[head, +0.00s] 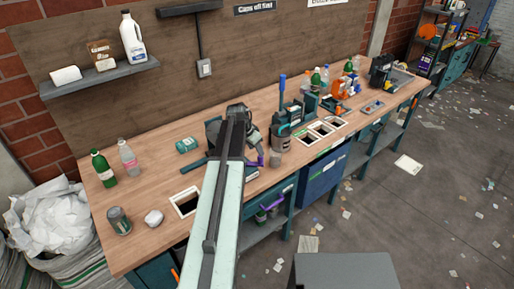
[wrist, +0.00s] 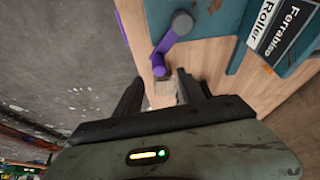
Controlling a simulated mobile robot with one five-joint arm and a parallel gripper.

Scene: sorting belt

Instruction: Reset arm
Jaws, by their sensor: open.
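My arm reaches out over the workbench (head: 145,190) in the head view, and its far end hides part of a roller machine. In the wrist view my gripper (wrist: 162,97) has its two dark fingers apart. A pale, see-through patch or object (wrist: 163,92) shows between them, too unclear to name; I see nothing clamped. The roller machine (wrist: 215,20), with a label reading "Roller", is just ahead of the gripper. Its purple crank handle (wrist: 178,35) is near the fingers and apart from them; the handle also shows in the head view (head: 261,160).
A green bottle (head: 104,169), a clear bottle (head: 128,158), a grey can (head: 119,221) and a white crumpled piece (head: 154,217) stand at the bench's left. A green crushed piece (head: 188,145) lies behind. More bottles (head: 315,80) and tools crowd the right. The littered floor (head: 440,180) is open.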

